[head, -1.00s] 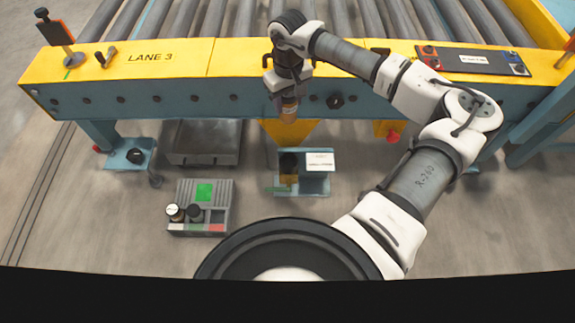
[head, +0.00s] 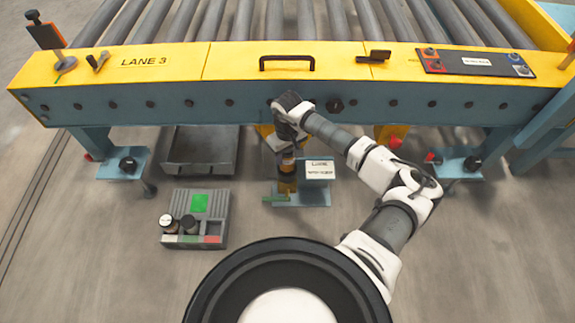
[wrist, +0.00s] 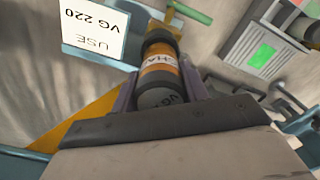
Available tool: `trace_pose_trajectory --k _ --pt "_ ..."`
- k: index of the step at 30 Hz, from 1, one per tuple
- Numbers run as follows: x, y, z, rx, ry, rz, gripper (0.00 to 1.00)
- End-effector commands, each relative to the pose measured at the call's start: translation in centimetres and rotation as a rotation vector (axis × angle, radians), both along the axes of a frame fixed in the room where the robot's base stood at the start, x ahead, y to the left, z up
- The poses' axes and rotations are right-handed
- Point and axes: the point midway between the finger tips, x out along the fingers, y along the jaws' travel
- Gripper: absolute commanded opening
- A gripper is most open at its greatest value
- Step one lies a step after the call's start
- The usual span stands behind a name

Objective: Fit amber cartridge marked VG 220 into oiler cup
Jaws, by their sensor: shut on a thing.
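My gripper (head: 287,150) is shut on the amber cartridge (wrist: 160,72), with a finger on each side of it in the wrist view. The cartridge has an orange band with partly hidden lettering, and its near dark end shows "VG"; the rest of that mark is hidden. It also shows below my gripper in the head view (head: 288,163). The oiler cup (head: 287,186) stands on a blue bracket right below the cartridge. In the head view they overlap, so I cannot tell whether they touch. A white card (wrist: 95,25) beside the cup reads "USE VG 220".
A green lever (head: 275,199) sticks out left at the bracket. A grey tray (head: 222,235) on the floor holds two other cartridges and a green patch. A dark bin (head: 202,168) lies under the conveyor (head: 230,82), whose side rail is above my gripper.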

Motion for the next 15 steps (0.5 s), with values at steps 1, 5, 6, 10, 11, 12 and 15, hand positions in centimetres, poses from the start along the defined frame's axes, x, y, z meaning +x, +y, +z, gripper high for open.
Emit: trace_pose_trajectory --k 1,5,6,10,11,12,15 --pt "0.0 0.0 -0.7 0.001 0.0 0.0 0.17" --pt "0.1 0.0 -1.4 0.001 0.0 0.0 0.17" --pt "0.0 0.0 -1.7 0.001 0.0 0.0 0.17" --pt "0.0 0.1 -3.5 0.002 0.002 -0.001 0.17" --pt "0.0 0.1 -4.0 0.002 0.001 -0.001 0.17" --pt "0.0 0.1 -4.6 0.002 0.0 -0.001 0.17" --pt "0.0 0.0 -5.4 0.001 -0.001 -0.001 0.17"
